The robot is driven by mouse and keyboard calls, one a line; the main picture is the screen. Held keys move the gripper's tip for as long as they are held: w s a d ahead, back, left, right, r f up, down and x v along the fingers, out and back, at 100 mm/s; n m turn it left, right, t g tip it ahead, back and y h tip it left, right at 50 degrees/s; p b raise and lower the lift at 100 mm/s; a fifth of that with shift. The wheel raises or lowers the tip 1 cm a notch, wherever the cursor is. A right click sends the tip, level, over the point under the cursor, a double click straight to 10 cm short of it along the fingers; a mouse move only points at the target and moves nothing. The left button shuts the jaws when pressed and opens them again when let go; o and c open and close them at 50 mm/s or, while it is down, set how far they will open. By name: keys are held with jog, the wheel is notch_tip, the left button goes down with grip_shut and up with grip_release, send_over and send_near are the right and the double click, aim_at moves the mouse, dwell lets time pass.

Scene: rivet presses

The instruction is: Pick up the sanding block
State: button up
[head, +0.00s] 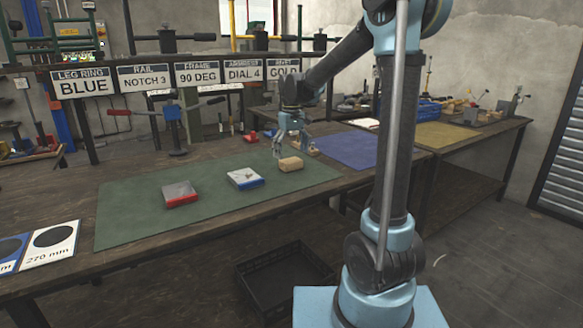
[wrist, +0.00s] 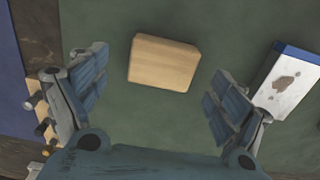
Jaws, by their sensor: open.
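A tan wooden block with rounded corners (head: 290,164), which looks like the sanding block, lies flat on the green mat (head: 130,215). In the wrist view the wooden block (wrist: 164,62) sits ahead of and between my gripper's spread fingers, slightly turned, with green mat showing around it. My gripper (head: 290,150) is open and empty, pointing down close to the block in the head view. In the wrist view my gripper (wrist: 157,85) does not visibly touch it. How high the fingertips are above the mat is hard to tell.
A white-topped blue block (head: 245,179) lies left of the wooden block; it also shows in the wrist view (wrist: 285,82). A grey-topped red block (head: 180,194) is further left. Small parts (wrist: 41,115) lie beside the left finger. A blue mat (head: 350,149) lies right.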

aim_at(291, 160)
jog(key=shift+a+f, duration=0.15)
jog(key=shift+f, duration=2)
jog(key=c, duration=1.2)
jog(key=shift+c, duration=0.2)
notch_tip(291, 160, up, 10)
jog(key=shift+r, duration=0.1)
